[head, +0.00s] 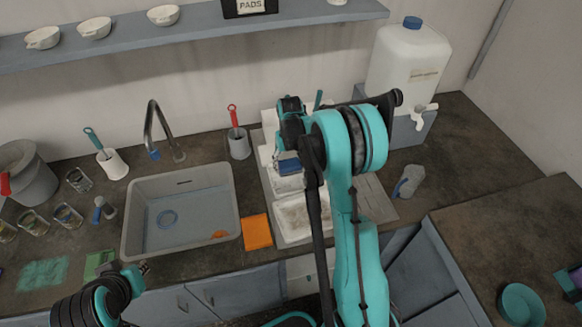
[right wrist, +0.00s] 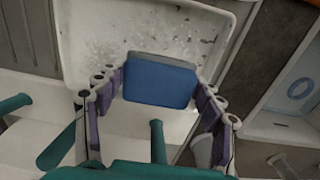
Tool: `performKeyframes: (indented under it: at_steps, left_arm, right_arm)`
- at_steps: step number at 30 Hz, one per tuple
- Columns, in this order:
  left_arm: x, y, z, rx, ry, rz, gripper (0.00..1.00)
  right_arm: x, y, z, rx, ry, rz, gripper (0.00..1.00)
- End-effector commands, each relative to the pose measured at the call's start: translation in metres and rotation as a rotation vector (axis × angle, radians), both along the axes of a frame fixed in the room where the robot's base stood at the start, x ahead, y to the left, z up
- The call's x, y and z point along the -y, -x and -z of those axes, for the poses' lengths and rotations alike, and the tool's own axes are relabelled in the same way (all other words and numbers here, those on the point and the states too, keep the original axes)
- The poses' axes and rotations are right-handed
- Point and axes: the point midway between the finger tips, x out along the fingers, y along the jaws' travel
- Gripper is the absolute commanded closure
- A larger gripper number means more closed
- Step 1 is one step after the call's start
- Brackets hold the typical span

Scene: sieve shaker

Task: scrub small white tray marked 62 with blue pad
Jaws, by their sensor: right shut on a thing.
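The blue pad (right wrist: 160,82) is between the fingers of my right gripper (right wrist: 155,85), over a white tray (right wrist: 100,35) with dark specks and pale residue. In the head view the blue pad (head: 289,166) shows just under my right gripper (head: 289,157), above the white trays right of the sink. I cannot tell if the pad touches a tray. The front white tray (head: 296,217) has a stained floor. No 62 mark is readable. My left gripper (head: 142,268) is low at the counter's front edge, apart from the trays; its fingers are too small to read.
A grey sink (head: 150,250) holds a blue ring and an orange thing. An orange pad (head: 257,231) lies between sink and trays. A tap (head: 158,130), brushes in holders and a large water jug (head: 408,60) stand behind.

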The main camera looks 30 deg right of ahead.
Motion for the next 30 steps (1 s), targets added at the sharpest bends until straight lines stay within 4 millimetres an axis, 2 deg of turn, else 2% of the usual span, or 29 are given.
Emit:
performKeyframes:
  at_steps: [1,15,27,30]
  left_arm:
    - [0.0,0.0,-0.005,0.0,0.0,0.0,0.86]
    - [0.0,0.0,-0.03,0.0,0.0,0.0,0.86]
    - [0.0,0.0,-0.031,0.0,0.0,0.0,0.86]
    - [0.0,0.0,-0.033,0.0,0.0,0.0,0.86]
  right_arm:
    - [-0.001,0.0,-0.008,0.0,0.0,-0.001,0.59]
    - [-0.005,-0.001,-0.048,0.0,0.0,-0.002,0.59]
    - [-0.005,-0.001,-0.051,0.0,0.0,-0.002,0.59]
    - [0.006,0.0,-0.054,0.0,0.0,0.0,0.59]
